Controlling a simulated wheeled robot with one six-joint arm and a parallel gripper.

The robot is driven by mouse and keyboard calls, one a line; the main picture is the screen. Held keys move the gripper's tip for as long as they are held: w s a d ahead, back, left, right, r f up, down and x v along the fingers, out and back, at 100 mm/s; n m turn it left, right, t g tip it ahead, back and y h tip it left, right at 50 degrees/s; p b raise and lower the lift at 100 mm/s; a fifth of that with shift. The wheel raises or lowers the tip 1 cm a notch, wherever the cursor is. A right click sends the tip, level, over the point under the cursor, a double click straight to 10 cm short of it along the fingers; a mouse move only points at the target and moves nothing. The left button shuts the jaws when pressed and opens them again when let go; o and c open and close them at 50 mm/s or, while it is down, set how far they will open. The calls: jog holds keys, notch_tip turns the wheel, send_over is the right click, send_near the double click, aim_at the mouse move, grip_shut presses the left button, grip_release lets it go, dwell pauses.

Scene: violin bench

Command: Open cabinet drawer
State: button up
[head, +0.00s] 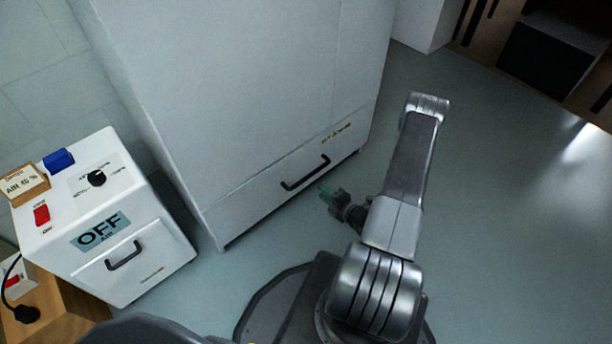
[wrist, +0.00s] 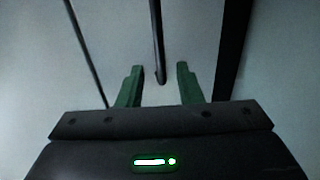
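The tall white cabinet (head: 250,80) has a wide drawer (head: 245,213) at its bottom, which looks shut. The drawer's black bar handle (head: 305,174) is in the middle of its front. My gripper (head: 324,190) is low, just in front of the drawer near the handle's right end. In the wrist view my gripper (wrist: 159,83) has its two green fingers spread apart. The dark handle (wrist: 158,40) runs between them in the picture, and its lower end lies near the fingertips. Nothing is gripped. I cannot tell how deep the handle sits between the fingers.
A white box (head: 130,245) with an OFF label, a knob and its own small black handle stands at left beside a wooden surface (head: 75,305). The grey floor (head: 500,220) right of my arm is clear. Dark wooden furniture (head: 550,45) stands at the upper right.

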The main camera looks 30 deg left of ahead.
aim_at(305, 178)
jog(key=b+x, duration=0.2)
jog(key=x, duration=0.8)
jog(key=shift+w+a, duration=0.2)
jog(key=shift+w, duration=0.1)
grip_shut()
